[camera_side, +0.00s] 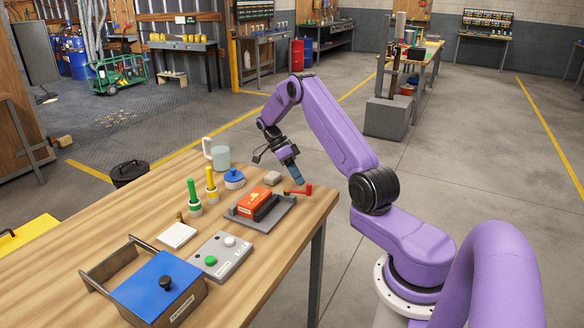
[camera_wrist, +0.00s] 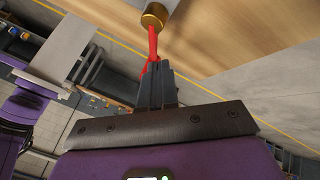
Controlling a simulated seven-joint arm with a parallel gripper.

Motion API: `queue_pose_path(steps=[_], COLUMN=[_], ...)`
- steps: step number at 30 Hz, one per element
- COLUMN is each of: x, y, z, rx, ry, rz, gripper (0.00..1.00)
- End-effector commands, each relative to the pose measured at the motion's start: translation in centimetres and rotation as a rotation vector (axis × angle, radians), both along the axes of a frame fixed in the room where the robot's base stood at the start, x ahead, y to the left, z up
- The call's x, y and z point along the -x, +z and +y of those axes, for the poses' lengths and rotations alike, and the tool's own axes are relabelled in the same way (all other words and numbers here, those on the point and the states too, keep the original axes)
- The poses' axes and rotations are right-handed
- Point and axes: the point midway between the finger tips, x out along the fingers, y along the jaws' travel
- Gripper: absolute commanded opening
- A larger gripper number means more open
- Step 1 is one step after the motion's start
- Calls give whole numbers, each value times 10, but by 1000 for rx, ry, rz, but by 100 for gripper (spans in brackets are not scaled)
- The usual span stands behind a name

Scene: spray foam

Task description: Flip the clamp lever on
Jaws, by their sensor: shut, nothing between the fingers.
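The clamp lever (camera_side: 299,190) is red and extends beside the clamp fixture, near the table's right edge. In the wrist view the red lever (camera_wrist: 153,42) runs from a brass-coloured round piece (camera_wrist: 154,16) down to my fingertips. My gripper (camera_side: 296,181) points down just above the lever, with its fingers together and empty. In the wrist view my gripper (camera_wrist: 152,68) is at the near end of the lever and partly overlaps it; I cannot tell whether they touch. The fixture's grey base plate (camera_side: 266,225) carries an orange-red box (camera_side: 254,202) beside a dark block.
A button panel (camera_side: 221,257) and blue-lidded box (camera_side: 160,287) are nearer. Space right of the table is open.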

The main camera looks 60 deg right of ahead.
Motion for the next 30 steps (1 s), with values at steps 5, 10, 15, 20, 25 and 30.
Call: queue_pose_path(steps=[5,10,15,20,25,30], x=[-14,-30,-44,-55,-63,-68], y=[17,39,56,72,82,90], z=[-2,-4,-5,-6,-7,-8], rx=[3,3,1,1,1,1], ry=[2,0,1,1,1,0], rz=[-4,-5,-3,-3,-1,-1], gripper=[0,0,0,0,0,0])
